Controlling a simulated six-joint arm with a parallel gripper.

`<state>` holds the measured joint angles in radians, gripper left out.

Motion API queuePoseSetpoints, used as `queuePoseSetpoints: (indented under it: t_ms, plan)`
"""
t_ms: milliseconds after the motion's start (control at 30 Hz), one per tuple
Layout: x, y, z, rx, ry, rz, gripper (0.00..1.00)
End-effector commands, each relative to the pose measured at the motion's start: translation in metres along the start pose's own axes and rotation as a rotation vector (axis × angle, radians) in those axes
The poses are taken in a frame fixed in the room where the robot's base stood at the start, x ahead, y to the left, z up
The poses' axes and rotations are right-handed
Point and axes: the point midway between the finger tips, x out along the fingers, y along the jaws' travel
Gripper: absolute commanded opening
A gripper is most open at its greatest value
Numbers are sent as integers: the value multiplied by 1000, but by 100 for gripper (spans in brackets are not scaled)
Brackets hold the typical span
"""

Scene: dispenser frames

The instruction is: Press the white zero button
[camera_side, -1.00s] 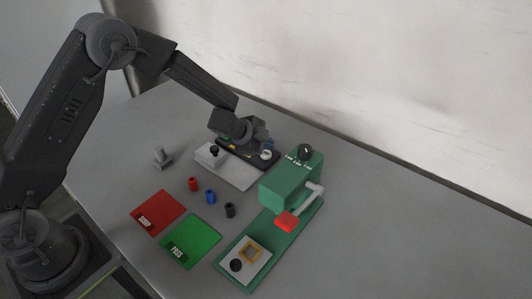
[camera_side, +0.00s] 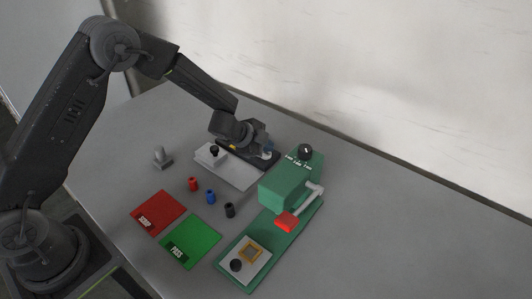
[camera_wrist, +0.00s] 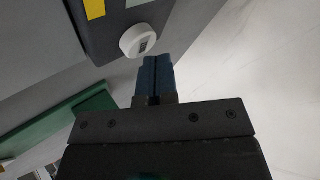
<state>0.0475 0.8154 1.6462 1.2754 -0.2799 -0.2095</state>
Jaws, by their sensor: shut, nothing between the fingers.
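The white round button (camera_wrist: 138,41) stands on a dark grey device (camera_wrist: 104,36) in the wrist view. In the side view my gripper (camera_side: 267,151) is over the right end of the dark device (camera_side: 262,161) and mostly hides the button. My gripper's blue fingertips (camera_wrist: 155,62) are closed together with nothing between them. They show just below and right of the button in the wrist view. I cannot tell whether they touch it.
A light plate with a black knob (camera_side: 214,151) lies beside the device. A green press (camera_side: 290,184) with a red-ended lever stands to the right. Red (camera_side: 158,212) and green (camera_side: 190,242) mats and several small cylinders lie in front. The table's right side is clear.

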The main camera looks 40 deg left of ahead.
Motion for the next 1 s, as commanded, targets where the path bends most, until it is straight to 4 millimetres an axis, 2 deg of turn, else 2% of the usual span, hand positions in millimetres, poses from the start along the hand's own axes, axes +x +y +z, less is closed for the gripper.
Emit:
queuePoseSetpoints:
  t_ms: [1000]
  plan:
    - [6, 4, 4, 0, 0, 0, 0]
